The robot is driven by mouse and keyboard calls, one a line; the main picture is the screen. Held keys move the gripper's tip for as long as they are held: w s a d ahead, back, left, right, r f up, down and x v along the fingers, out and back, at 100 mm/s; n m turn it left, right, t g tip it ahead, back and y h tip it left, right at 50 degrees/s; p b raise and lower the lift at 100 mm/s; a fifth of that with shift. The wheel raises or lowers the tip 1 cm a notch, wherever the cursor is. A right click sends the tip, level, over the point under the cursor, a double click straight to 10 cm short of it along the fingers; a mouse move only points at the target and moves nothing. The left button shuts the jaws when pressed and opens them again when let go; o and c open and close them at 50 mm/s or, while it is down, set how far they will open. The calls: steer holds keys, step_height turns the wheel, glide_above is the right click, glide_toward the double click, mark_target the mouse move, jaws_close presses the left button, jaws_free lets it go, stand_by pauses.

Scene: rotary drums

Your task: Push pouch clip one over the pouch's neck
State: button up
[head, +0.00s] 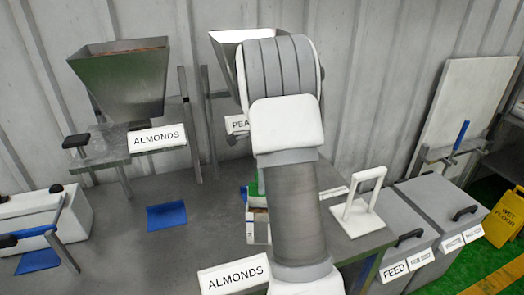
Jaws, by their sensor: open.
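My arm reaches across the middle of the head view and covers much of the bench (115,255). My gripper is not in view. I cannot make out the pouch, its neck or pouch clip one with certainty. A partly hidden white and brown item (258,226) stands just left of my arm, with something green (255,187) above it. I cannot tell what either one is.
A metal hopper (122,80) and an ALMONDS sign (157,138) stand at the back left. A flat blue piece (166,216) lies on the bench. A white stand (362,208) is right of my arm. Grey lidded bins (410,205) and a yellow wet-floor sign (504,218) are farther right.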

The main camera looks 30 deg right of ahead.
step_height(320, 180, up, 15)
steer(key=shift+f, duration=0.1)
stand_by(0.5)
steer(key=s+a+r+n+t, duration=0.1)
steer(key=s+a+r+n, duration=0.2)
steer(key=s+a+n, duration=0.3)
steer(key=s+a+r+n+t, duration=0.2)
steer(key=s+a+r+n, duration=0.1)
steer(key=a+n, duration=0.3)
steer(key=s+a+f+n+t, duration=0.2)
steer(key=s+a+f+n, duration=0.2)
steer(key=s+a+n, duration=0.7)
steer(key=s+n, duration=0.2)
steer(key=s, duration=0.1)
steer(key=shift+t, duration=0.3)
